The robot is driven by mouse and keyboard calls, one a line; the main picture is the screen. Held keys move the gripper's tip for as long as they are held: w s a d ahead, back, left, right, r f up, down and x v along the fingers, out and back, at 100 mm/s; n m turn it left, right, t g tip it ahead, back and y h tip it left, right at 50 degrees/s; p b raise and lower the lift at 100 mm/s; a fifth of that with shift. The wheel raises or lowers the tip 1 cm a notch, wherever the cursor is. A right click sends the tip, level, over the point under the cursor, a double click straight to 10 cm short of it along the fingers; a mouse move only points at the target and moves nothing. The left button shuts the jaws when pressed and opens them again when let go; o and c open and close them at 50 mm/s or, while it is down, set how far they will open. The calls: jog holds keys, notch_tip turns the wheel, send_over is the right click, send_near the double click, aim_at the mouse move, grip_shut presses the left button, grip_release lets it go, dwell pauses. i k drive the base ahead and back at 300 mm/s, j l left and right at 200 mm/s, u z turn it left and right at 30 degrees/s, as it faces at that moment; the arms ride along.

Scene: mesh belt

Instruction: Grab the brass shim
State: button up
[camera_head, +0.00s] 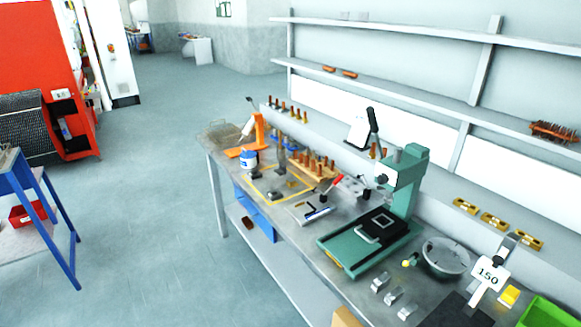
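I cannot single out the brass shim for certain. Brass-coloured blocks (494,221) sit in a row on the ledge at the back right of the workbench (262,216). A small yellow block (509,295) lies near the front right, and a small yellow-tipped piece (409,263) lies left of a round grey dish (446,257). A thin yellow outline (262,192) is on the left part of the bench. My gripper is not in view.
A green press-like stand (404,180) rises mid-bench. A white card marked 150 (487,277) and a green bin (548,314) are at the right. An orange stand (259,130) is at the far left end. Shelves overhang the back. Floor left of the bench is open, up to a blue-legged table (62,246).

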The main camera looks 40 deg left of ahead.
aim_at(292, 184)
jog(key=i+j, duration=0.1)
jog(key=j, duration=0.9)
jog(key=i+j, duration=0.15)
jog(key=j, duration=0.3)
jog(key=i+j, duration=0.1)
jog(key=j, duration=0.4)
jog(key=i+j+u, duration=0.1)
jog(key=j, duration=0.4)
jog(key=i+j, duration=0.1)
jog(key=j, duration=0.4)
jog(key=i+j, duration=0.3)
jog(key=j, duration=0.15)
jog(key=i+j, duration=0.35)
jog(key=j, duration=0.15)
jog(key=i+j, duration=0.3)
jog(key=j, duration=0.15)
jog(key=u, duration=0.05)
